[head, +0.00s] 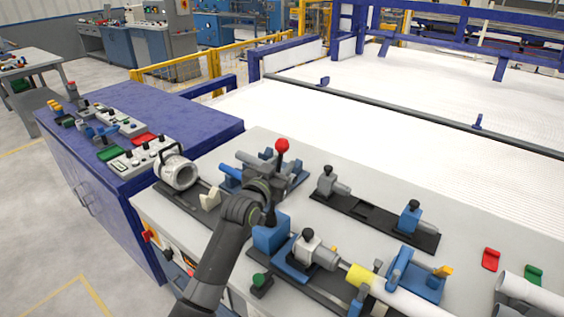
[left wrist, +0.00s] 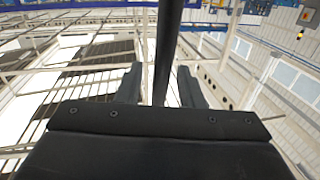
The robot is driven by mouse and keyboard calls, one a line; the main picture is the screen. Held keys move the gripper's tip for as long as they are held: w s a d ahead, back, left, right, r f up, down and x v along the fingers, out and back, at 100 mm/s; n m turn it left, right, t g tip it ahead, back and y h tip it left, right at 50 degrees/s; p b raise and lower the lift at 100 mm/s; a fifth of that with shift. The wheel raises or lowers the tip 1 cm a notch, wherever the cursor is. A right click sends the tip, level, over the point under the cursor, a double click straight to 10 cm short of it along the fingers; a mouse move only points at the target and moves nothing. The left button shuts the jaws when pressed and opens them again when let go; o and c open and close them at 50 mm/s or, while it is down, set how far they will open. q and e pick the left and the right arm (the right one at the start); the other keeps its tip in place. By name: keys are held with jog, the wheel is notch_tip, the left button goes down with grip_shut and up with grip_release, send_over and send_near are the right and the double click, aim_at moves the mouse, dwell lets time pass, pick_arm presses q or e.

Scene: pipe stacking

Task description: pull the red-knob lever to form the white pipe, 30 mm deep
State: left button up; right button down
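The red knob (head: 282,146) tops a lever on the grey and blue bench machine. My left gripper (head: 262,188) is just below and left of the knob in the head view. In the left wrist view the two fingers (left wrist: 160,87) stand apart, with a dark rod (left wrist: 167,45) between them; gaps show on both sides of it. The rod may be the lever's shaft, but I cannot be sure. A white pipe (head: 397,299) with a yellow ring (head: 360,277) lies at the machine's lower right end. My right gripper is out of view.
A white ring-shaped fitting (head: 178,173) stands left of the lever. Blue clamp blocks (head: 271,236) lie close to my left forearm. A black rail with fixtures (head: 365,210) is to the right. A blue cabinet (head: 190,117) with button boxes adjoins the bench.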

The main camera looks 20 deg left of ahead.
pick_arm(q)
jog(key=shift+w+d, duration=0.1)
jog(key=shift+w, duration=0.4)
jog(key=shift+c, duration=0.4)
grip_shut()
